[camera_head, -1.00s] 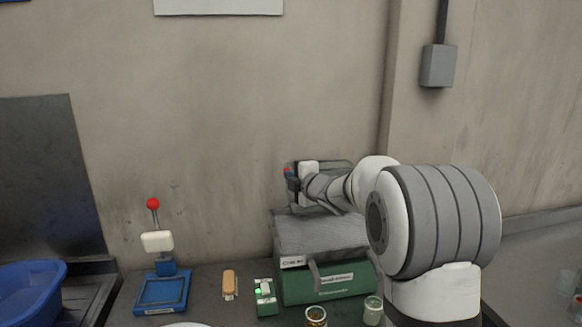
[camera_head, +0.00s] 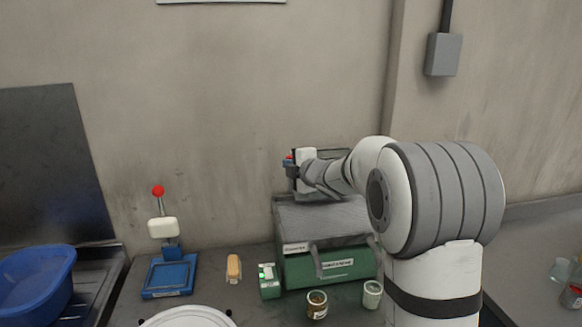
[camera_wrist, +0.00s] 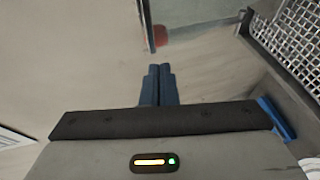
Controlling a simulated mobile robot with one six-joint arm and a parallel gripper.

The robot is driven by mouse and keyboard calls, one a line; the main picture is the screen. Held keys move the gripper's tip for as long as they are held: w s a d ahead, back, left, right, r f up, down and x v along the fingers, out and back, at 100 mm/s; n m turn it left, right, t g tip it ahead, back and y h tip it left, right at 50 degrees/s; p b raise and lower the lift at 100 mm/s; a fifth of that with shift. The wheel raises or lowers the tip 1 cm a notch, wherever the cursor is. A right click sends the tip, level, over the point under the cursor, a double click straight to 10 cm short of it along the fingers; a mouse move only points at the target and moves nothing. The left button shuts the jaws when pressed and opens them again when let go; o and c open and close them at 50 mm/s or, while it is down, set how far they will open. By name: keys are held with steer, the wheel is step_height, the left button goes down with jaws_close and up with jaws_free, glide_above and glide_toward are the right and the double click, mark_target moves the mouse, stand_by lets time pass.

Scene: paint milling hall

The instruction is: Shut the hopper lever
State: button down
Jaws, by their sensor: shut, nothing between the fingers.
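A green and grey mill (camera_head: 322,268) stands on the bench against the wall, with a dark-framed hopper (camera_head: 338,192) on top, partly hidden by my arm. My gripper (camera_head: 289,163) is at the hopper's left side, above the mill. In the wrist view my blue fingers (camera_wrist: 158,84) are shut together and empty. I see a gap between knob and fingers in that view; depth is hard to judge. The hopper's mesh (camera_wrist: 295,35) is at the right.
A blue-based hand press (camera_head: 168,277) with a red ball stands left. A wooden-handled brush (camera_head: 234,268), a small green box (camera_head: 269,284), two jars (camera_head: 317,304) (camera_head: 372,294) and a white plate (camera_head: 188,317) are on the bench. A blue tub (camera_head: 38,278) is far left.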

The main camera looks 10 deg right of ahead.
steer(key=a+b+v, duration=0.1)
steer(key=v, duration=1)
steer(key=shift+s+b, duration=0.35)
steer(key=shift+s, duration=0.15)
stand_by(1.2)
